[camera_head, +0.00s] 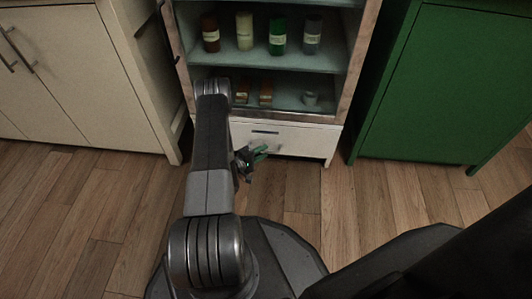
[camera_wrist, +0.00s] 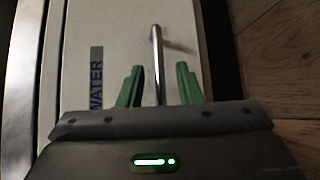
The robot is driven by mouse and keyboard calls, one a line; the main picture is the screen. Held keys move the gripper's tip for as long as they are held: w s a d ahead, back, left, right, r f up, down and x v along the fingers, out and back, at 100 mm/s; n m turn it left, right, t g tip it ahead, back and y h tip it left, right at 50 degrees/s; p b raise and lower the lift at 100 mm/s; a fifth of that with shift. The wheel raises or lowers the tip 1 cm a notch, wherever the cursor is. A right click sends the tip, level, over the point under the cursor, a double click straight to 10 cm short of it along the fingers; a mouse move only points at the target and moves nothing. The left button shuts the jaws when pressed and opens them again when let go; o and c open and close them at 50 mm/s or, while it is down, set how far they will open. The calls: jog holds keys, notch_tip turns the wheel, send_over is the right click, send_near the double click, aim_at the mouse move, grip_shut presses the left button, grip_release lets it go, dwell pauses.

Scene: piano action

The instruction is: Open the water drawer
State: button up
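The water drawer (camera_head: 308,141) is the white drawer front at the bottom of the open-shelved cabinet, and it looks shut. In the wrist view its white front (camera_wrist: 118,35) fills much of the picture, with a dark "WATER" label (camera_wrist: 96,80). Its metal bar handle (camera_wrist: 156,45) stands out from the front. My gripper (camera_head: 261,152) is in front of the drawer near the handle. In the wrist view my gripper (camera_wrist: 158,70) is open, with one green finger on each side of the handle and a visible gap to both. I cannot tell how deep the handle sits between them.
Above the drawer, cabinet shelves (camera_head: 285,62) hold several bottles and small items. A cream cabinet (camera_head: 85,75) stands to the left and a green cabinet (camera_head: 445,90) to the right. The wooden floor (camera_head: 330,195) before the drawer is clear except for my base and arm.

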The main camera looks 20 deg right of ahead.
jog(key=shift+x, duration=1.2)
grip_shut()
jog(key=shift+a, duration=0.1)
